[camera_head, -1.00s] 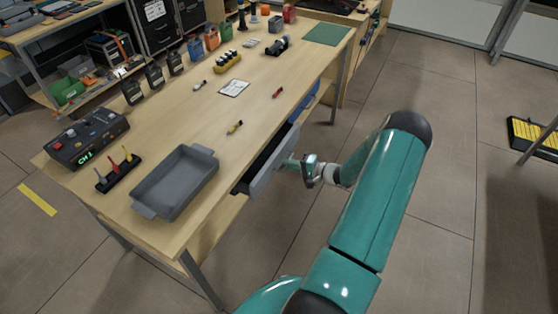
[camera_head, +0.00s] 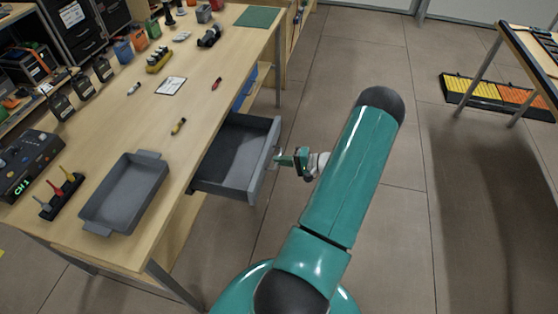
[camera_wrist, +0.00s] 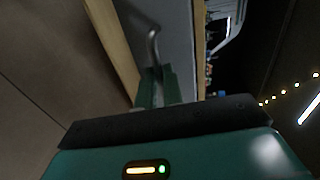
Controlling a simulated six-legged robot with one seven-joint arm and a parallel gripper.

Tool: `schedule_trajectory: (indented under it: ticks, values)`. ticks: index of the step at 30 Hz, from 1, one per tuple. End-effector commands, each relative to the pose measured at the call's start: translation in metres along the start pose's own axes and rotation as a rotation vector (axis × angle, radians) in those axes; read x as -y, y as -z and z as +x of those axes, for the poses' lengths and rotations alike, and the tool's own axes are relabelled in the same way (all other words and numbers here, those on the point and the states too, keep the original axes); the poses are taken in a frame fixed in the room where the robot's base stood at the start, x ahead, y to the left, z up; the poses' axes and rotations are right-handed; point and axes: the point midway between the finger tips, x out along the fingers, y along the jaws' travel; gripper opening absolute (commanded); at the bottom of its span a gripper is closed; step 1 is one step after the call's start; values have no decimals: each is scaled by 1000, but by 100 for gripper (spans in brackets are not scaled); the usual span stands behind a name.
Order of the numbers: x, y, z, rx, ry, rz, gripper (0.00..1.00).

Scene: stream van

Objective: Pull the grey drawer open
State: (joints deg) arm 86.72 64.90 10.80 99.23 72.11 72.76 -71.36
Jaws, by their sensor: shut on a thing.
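The grey drawer (camera_head: 268,160) sticks far out from under the wooden workbench, and its inside looks empty in the head view. My gripper (camera_head: 281,160) is at the drawer's front face, shut on its handle. In the wrist view my gripper's fingers (camera_wrist: 158,90) close around the grey bar handle (camera_wrist: 153,45), with the drawer's grey front (camera_wrist: 177,35) beyond it.
The workbench (camera_head: 150,125) carries a grey tray (camera_head: 96,228), a control box (camera_head: 25,160), a small screwdriver rack (camera_head: 62,195) and several small tools. A blue drawer (camera_head: 245,88) sits beyond the grey one.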

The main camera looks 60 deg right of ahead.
Motion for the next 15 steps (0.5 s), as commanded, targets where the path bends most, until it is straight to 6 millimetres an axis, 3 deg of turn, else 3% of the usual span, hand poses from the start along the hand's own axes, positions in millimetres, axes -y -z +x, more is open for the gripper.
schedule_trajectory:
  ticks: [2, 3, 6, 15]
  values:
    - [1, 0, 0, -1, 1, -1, 0]
    - [1, 1, 0, -1, 1, -1, 13]
    - [1, 0, 0, -1, 1, -1, 30]
    - [0, 0, -1, -1, 0, -1, 30]
